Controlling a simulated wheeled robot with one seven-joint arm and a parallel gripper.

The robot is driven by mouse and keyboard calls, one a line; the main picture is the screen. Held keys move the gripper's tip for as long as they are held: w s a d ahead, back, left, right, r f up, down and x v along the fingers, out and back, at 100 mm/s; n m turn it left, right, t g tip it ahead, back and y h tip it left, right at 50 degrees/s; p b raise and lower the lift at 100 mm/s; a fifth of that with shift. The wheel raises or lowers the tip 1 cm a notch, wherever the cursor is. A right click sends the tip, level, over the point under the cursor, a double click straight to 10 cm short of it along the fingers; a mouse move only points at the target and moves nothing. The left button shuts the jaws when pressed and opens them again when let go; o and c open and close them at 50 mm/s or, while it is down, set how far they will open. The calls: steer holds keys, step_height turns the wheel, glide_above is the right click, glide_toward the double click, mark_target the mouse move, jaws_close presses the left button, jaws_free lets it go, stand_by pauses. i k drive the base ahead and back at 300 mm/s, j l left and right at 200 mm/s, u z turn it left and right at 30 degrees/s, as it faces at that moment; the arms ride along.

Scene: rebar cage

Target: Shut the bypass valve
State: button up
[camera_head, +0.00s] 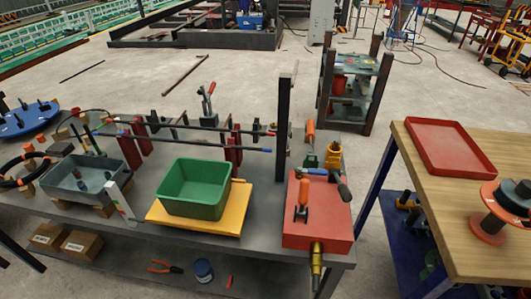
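No part labelled as the bypass valve can be read in the head view. A red block (322,226) sits at the right end of the grey workbench. On it stands an orange-handled lever (302,192), roughly upright. A blue and dark-grey handled piece (341,184) lies across the block's back edge. A brass fitting (316,259) sticks out of the block's front. Behind the block, another orange handle (310,131) stands upright, beside a yellow part (334,153). I cannot tell which of these is the bypass valve, or whether it is open. My gripper is not in view.
A green bin (194,207) on a yellow board (167,217) stands left of the block. A dark post (283,130) rises behind it. A wooden table (412,170) with a red tray (451,166) stands to the right, across a gap. Open floor lies behind the workbench.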

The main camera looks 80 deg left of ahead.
mark_target(310, 171)
steer(key=u, duration=1.65)
